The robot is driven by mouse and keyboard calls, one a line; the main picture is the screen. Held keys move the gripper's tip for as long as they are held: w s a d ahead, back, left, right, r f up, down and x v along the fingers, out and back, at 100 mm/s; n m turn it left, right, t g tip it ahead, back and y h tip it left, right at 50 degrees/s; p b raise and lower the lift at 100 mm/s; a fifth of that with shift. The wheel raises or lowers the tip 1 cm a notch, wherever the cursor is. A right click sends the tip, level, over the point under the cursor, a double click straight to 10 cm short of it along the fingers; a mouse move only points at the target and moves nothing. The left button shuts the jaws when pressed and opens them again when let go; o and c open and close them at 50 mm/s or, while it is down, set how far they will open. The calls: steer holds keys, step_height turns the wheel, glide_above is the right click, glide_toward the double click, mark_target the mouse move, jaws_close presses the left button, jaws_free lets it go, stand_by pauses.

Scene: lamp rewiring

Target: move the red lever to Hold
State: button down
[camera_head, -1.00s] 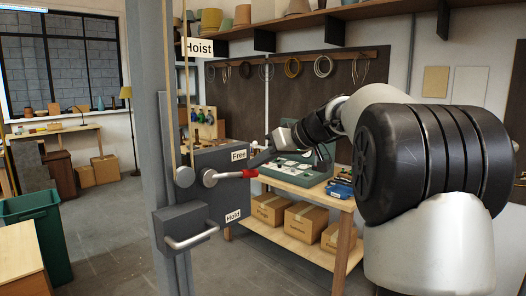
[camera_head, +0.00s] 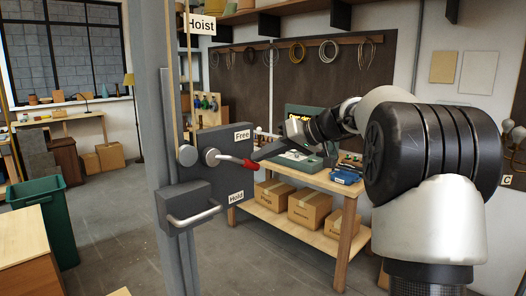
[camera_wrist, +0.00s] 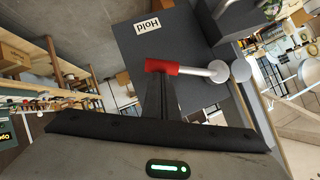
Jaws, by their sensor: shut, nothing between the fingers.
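The red lever (camera_head: 250,163) is a metal rod with a red grip, pivoted on the dark hoist box. It points right and tilts slightly down, between the Free label (camera_head: 242,135) above and the Hold label (camera_head: 236,197) below. My gripper (camera_head: 260,155) is shut and empty, with its fingertips at the red grip, on its upper side. In the wrist view the shut fingers (camera_wrist: 160,92) reach the red grip (camera_wrist: 162,67) and seem to touch it; the Hold label (camera_wrist: 147,25) lies beyond the grip.
The hoist box hangs on a grey post (camera_head: 150,130) under a Hoist sign (camera_head: 200,24). A bare metal handle (camera_head: 193,216) juts out below the lever. A wooden workbench (camera_head: 345,190) with a green case and boxes stands behind my arm. A green bin (camera_head: 45,222) is at left.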

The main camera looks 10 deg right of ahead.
steer(key=s+a+f+m+y+b, duration=0.4)
steer(key=a+f+m+y+b, duration=0.2)
steer(key=f+m+y+b, duration=0.1)
steer(key=shift+a+f+m+g+b, duration=0.15)
steer(key=shift+f+m+g+b, duration=0.4)
steer(key=shift+f+b, duration=1)
steer(key=shift+s+f, duration=0.1)
steer(key=shift+f, duration=0.1)
